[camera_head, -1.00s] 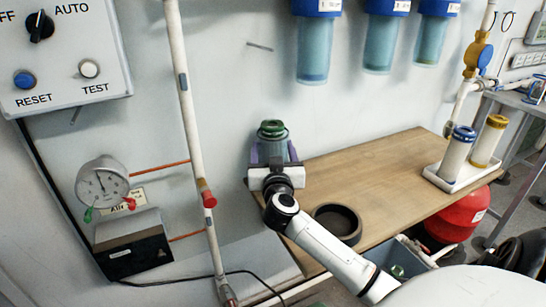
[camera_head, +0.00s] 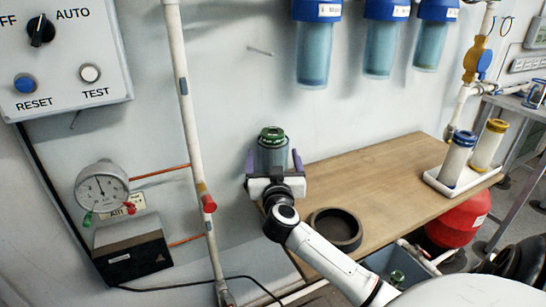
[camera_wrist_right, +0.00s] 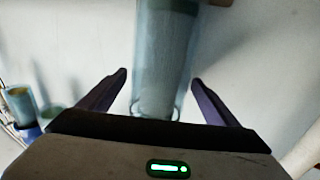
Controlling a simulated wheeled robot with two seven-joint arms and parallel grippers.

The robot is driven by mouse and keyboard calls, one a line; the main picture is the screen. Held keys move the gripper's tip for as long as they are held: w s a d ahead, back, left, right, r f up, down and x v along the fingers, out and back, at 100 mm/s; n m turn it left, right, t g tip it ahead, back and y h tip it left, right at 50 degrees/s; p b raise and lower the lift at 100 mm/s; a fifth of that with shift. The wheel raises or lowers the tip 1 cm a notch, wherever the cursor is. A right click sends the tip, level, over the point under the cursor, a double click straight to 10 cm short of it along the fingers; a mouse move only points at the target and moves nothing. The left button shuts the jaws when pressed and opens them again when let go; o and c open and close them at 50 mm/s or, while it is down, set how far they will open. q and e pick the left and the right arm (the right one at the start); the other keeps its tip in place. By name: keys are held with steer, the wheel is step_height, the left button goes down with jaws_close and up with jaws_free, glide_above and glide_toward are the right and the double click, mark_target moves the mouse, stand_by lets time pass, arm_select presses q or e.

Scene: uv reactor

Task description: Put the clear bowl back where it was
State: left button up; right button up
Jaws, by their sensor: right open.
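The clear bowl (camera_head: 271,157) is upright by the wall at the far left end of the bench. A green-topped cylinder (camera_head: 271,134) shows inside it. My right gripper (camera_head: 274,165) is open, its purple fingers on either side of the bowl with gaps. In the right wrist view the clear bowl (camera_wrist_right: 160,75) rises between the spread fingers, with a pale cylinder inside. What supports the bowl from below is hidden by my gripper. My left gripper is not in view.
A dark round ring-shaped dish (camera_head: 336,228) lies on the wooden bench (camera_head: 400,180). A white tray (camera_head: 462,182) holds blue- and yellow-topped cartridges. Three blue-capped housings (camera_head: 380,45) hang on the wall. A white pipe (camera_head: 187,120) with a red valve stands left of my gripper.

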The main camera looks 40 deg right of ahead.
steer(key=p+v, duration=0.1)
steer(key=v, duration=0.9)
steer(key=s+a+f+n+t+y, duration=0.2)
steer(key=a+f+n+t+y, duration=0.15)
steer(key=a+y, duration=0.4)
steer(key=s+a+f+n+t+y, duration=0.15)
steer(key=a+n+y, duration=0.35)
steer(key=a, duration=0.6)
steer(key=s+a+f+n+g+y, duration=0.1)
steer(key=s+a+f+g+y, duration=0.2)
steer(key=f, duration=0.4)
steer(key=s+a+f+n+g, duration=0.1)
steer(key=s+a+f+g, duration=0.1)
steer(key=s+a+f, duration=0.4)
steer(key=s+d+f+g+h, duration=0.1)
steer(key=s+f+g, duration=0.4)
steer(key=f, duration=0.6)
steer(key=s+d, duration=0.1)
steer(key=s, duration=0.1)
steer(key=shift+s+f, duration=0.35)
steer(key=shift+m+h, duration=0.25)
